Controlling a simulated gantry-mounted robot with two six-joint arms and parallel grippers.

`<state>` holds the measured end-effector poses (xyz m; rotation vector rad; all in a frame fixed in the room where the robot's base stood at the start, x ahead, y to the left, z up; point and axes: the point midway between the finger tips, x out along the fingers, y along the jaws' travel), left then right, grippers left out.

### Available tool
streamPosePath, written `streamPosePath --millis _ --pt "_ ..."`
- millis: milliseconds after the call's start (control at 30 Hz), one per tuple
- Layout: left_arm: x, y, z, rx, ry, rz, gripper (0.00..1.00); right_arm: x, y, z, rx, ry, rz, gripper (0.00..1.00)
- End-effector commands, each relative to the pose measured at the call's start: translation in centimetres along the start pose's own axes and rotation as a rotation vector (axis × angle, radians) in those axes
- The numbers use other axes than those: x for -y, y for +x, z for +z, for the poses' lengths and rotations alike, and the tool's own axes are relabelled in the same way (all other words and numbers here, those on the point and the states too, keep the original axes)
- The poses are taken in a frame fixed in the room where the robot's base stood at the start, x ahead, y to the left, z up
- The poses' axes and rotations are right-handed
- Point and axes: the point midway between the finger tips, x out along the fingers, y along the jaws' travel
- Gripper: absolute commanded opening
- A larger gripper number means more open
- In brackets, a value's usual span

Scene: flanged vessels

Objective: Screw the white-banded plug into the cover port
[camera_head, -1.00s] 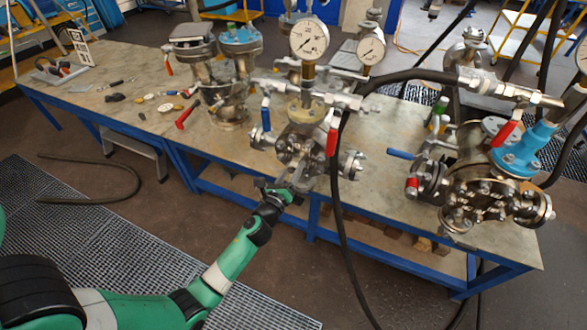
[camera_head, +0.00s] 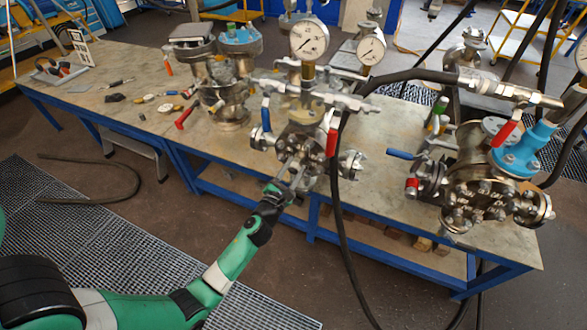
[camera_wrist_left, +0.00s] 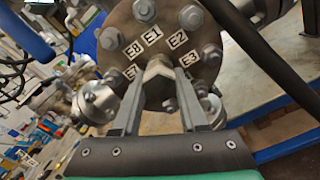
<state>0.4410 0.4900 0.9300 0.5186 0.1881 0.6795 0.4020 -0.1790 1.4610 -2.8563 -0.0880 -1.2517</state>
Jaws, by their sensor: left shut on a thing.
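My left gripper (camera_head: 286,180) is in front of the bolted round cover (camera_head: 299,148) of the middle vessel. In the left wrist view my left gripper (camera_wrist_left: 157,76) is shut on a small pale metal plug (camera_wrist_left: 158,66), at the lower middle of the cover (camera_wrist_left: 162,42). The plug's far end and the port are hidden behind it, so I cannot tell how far it is in. Its white band is not clear. My right gripper is not in view.
A black hose (camera_head: 338,215) hangs just right of the middle vessel. Gauges (camera_head: 309,39) and red-handled valves stand above it. Another flanged vessel (camera_head: 487,190) is at the right. Loose tools and a red-handled hammer (camera_head: 187,115) lie on the bench (camera_head: 85,95) at the left.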

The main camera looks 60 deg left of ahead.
Motion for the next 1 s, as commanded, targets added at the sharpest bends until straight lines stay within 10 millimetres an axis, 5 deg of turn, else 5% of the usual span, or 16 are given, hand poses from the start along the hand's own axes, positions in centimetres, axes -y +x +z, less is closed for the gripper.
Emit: streamPosePath --millis 133,167,333,700,1000 --pt "0.0 0.0 0.1 0.001 0.014 0.0 0.0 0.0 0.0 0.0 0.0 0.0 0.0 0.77" --pt "0.0 0.0 0.1 0.001 0.013 0.0 0.47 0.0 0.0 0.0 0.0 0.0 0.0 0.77" --pt "0.0 0.0 0.0 0.001 0.011 0.0 0.77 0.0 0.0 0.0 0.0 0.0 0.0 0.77" --pt "0.1 -0.6 0.0 -0.001 0.01 -0.002 0.77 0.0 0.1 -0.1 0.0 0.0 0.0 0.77" --pt "0.1 -7.0 -0.1 -0.001 0.012 -0.004 0.77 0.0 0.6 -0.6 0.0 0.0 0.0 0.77"
